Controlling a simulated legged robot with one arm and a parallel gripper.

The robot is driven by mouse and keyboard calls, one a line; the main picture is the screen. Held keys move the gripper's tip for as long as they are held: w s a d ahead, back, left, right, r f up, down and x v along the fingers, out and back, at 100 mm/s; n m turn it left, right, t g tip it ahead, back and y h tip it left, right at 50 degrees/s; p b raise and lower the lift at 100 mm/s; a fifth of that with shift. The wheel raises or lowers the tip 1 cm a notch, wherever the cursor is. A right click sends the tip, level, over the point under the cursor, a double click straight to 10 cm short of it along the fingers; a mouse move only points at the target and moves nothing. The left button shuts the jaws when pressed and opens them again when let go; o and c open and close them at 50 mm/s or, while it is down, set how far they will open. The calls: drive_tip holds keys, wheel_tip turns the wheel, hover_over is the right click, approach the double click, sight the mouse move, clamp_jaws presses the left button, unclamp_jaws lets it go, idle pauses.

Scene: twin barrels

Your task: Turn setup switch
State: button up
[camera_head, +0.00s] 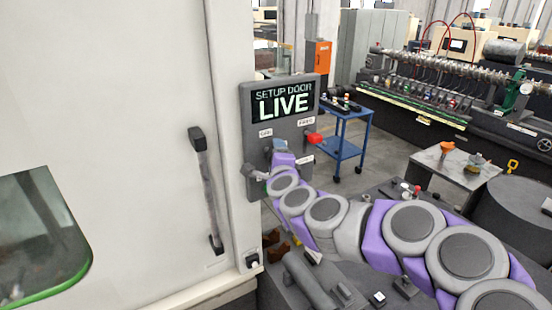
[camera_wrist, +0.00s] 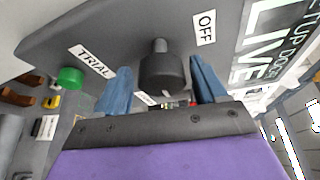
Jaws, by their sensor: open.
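The setup switch is a dark round knob (camera_wrist: 163,72) on a grey panel, with a "TRIAL" label (camera_wrist: 91,61) and an "OFF" label (camera_wrist: 205,28) around it in the wrist view. My gripper (camera_wrist: 163,88) is open, its two blue fingers on either side of the knob, with visible gaps to it. In the head view my gripper (camera_head: 280,146) is at the lower part of the panel (camera_head: 247,128) and hides the knob. The panel's screen (camera_head: 283,100) reads "SETUP DOOR LIVE".
A red knob (camera_head: 313,138) sits on the panel's right side. A green button (camera_wrist: 70,77) shows in the wrist view. A white machine door with a dark handle (camera_head: 206,190) stands left of the panel. A blue cart (camera_head: 349,150) is behind; dark machine surfaces lie below my arm.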

drive_tip(key=shift+s, duration=0.1)
drive_tip(key=b+v, duration=0.5)
drive_tip(key=v, duration=1.2)
drive_tip(key=shift+a, duration=0.1)
